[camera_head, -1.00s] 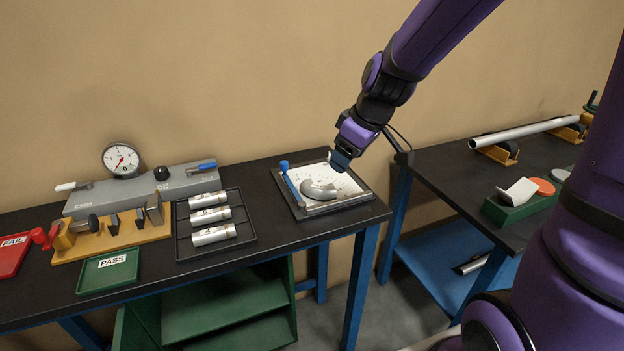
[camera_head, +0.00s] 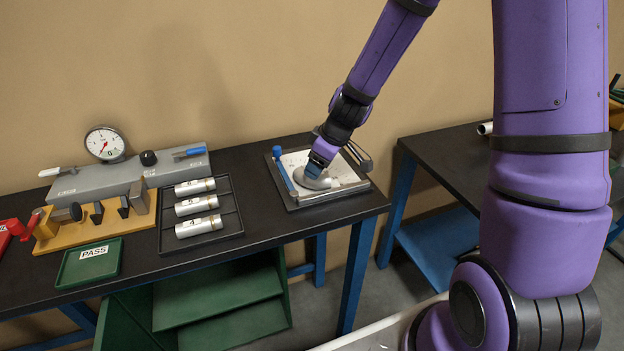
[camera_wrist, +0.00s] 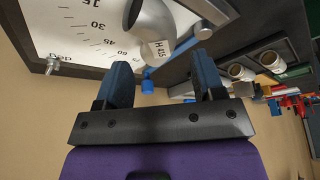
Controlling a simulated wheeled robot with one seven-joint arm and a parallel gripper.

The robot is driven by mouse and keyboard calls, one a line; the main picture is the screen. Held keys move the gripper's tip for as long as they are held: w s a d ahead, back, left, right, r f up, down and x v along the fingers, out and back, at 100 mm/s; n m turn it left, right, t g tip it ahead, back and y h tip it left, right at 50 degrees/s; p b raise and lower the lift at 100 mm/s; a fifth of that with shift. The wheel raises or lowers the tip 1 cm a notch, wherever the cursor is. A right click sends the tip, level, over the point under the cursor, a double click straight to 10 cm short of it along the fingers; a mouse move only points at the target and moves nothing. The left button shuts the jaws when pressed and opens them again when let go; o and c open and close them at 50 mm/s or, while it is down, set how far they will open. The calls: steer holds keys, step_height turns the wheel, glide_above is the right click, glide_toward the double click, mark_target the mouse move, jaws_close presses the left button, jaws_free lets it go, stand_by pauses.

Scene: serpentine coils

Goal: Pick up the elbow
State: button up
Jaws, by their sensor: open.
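The elbow (camera_head: 313,180) is a short bent silver pipe lying on a white angle plate (camera_head: 352,171) with a dark frame, at the right end of the left bench. In the wrist view the elbow (camera_wrist: 158,28) shows a label reading "H 415" and lies just beyond the fingertips. My gripper (camera_head: 317,165) is over the elbow in the head view and hides part of it. In the wrist view my gripper (camera_wrist: 160,75) has its two blue fingers wide apart with nothing between them.
A blue-knobbed lever (camera_head: 281,165) stands at the plate's left edge. A black rack (camera_head: 239,207) of labelled tubes, a green PASS tray (camera_head: 112,262) and a dial gauge (camera_head: 104,144) are further left. Bare bench lies between rack and plate.

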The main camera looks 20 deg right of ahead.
steer(key=shift+d+x, duration=0.1)
steer(key=shift+x, duration=1.25)
steer(key=shift+d+x, duration=0.15)
steer(key=shift+x, duration=1.25)
steer(key=c, duration=0.7)
